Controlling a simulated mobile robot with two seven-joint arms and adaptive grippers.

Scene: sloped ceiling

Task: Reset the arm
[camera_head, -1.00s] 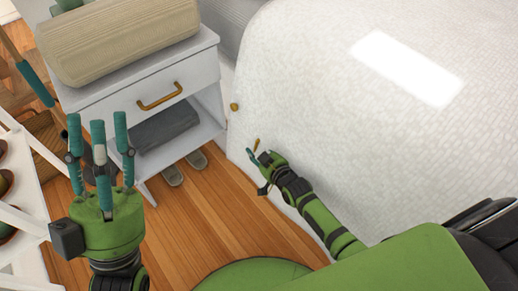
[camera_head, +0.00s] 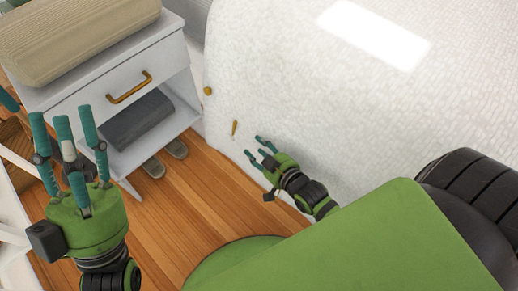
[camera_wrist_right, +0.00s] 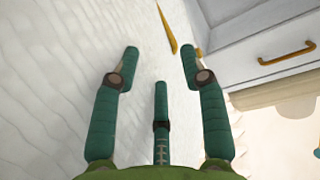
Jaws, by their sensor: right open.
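My left gripper (camera_head: 65,125), green with teal fingers, stands at the left of the head view. Its fingers point up, spread apart, and hold nothing. My right gripper (camera_head: 259,147) is in front of the white textured surface (camera_head: 300,90). Its teal fingers are open and empty, pointing up-left. In the right wrist view the open right gripper (camera_wrist_right: 160,55) has its fingers apart with nothing between them. A slim brass piece (camera_head: 234,128) on the white surface lies just beyond its fingertips, apart from them; it also shows in the wrist view (camera_wrist_right: 166,28).
A white nightstand (camera_head: 180,68) with a brass drawer handle (camera_head: 129,87) stands at upper left, bearing a beige ribbed object (camera_head: 75,35). A dark grey folded item (camera_head: 137,119) lies on its shelf. Slippers (camera_head: 165,158) sit below. Wooden floor (camera_head: 185,205) is clear.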

